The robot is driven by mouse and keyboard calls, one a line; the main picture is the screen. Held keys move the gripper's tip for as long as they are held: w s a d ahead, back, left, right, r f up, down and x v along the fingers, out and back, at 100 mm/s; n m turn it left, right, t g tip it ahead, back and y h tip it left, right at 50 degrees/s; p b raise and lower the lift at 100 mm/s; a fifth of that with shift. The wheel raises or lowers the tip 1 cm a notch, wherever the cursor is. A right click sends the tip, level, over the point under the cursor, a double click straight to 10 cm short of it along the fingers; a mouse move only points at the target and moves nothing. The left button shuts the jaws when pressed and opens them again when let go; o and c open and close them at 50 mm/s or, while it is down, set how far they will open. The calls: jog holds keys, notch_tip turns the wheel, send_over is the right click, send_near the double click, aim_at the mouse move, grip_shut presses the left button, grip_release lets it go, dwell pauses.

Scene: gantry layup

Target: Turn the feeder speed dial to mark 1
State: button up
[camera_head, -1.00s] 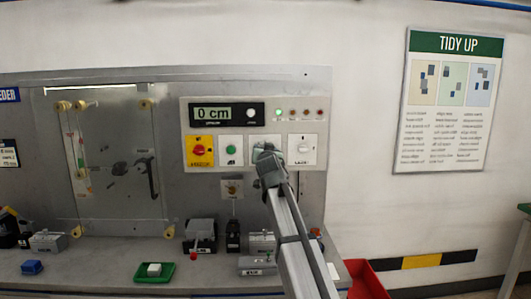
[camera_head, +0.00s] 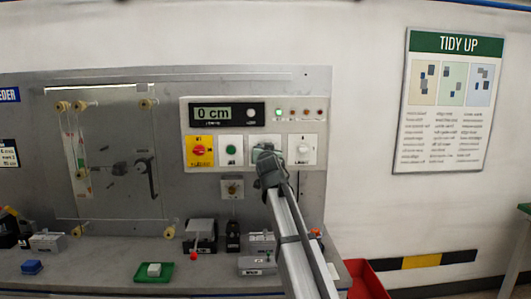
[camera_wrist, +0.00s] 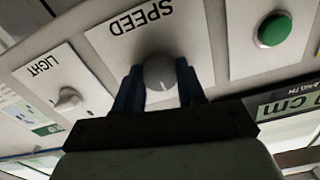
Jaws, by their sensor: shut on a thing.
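The speed dial (camera_wrist: 160,73) is a round grey knob with a pale pointer line, on a white plate marked SPEED (camera_wrist: 108,38) in the wrist view. My gripper (camera_wrist: 160,88) has its two dark fingers on either side of the knob, shut on it. In the wrist view the pointer line points down the picture, towards my gripper's body. The scale marks around the dial cannot be made out. In the head view my gripper (camera_head: 266,158) covers the dial, and part of its plate shows behind.
The LIGHT switch (camera_wrist: 68,98) and the green button (camera_wrist: 273,30) flank the dial. A red knob on a yellow plate (camera_head: 199,150) is farther left. The display (camera_head: 213,113) above reads 0 cm. Boxes and a green tray (camera_head: 154,272) stand on the bench below.

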jog(key=shift+n, duration=4.3)
jog(key=o, duration=1.1)
jog(key=shift+c, duration=0.2)
jog(key=shift+s, duration=0.1)
